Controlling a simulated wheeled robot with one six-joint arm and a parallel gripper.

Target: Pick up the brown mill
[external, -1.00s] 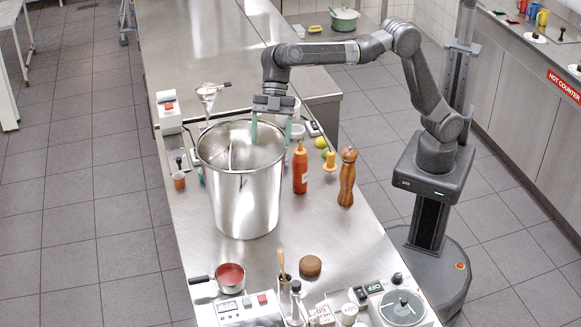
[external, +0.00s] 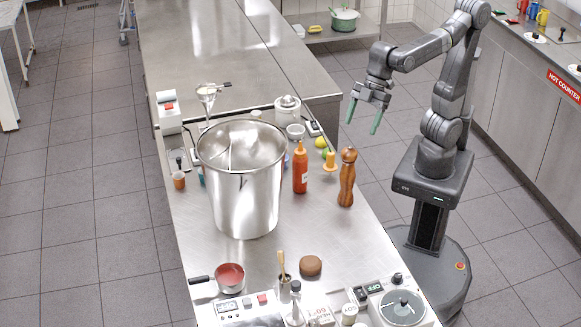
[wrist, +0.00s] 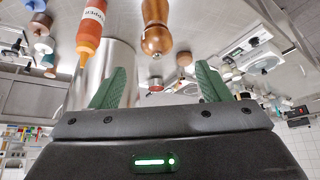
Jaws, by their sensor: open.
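The brown mill (external: 347,178) stands upright on the steel counter, near its right edge, just right of an orange sauce bottle (external: 300,168). In the wrist view the mill (wrist: 156,28) shows at top centre, beyond the fingertips, and the bottle (wrist: 91,30) is left of it. My gripper (external: 364,115) is open and empty, with green fingers pointing down. It is raised above and behind the mill in the picture, slightly right of it, apart from it. Both green fingers (wrist: 158,85) show spread in the wrist view.
A large steel pot (external: 245,205) stands left of the bottle. A yellow pestle-like item (external: 330,162) and a green ball (external: 322,143) are close behind the mill. A brown round item (external: 311,265) and a scale (external: 402,307) are in front. Counter directly in front of the mill is clear.

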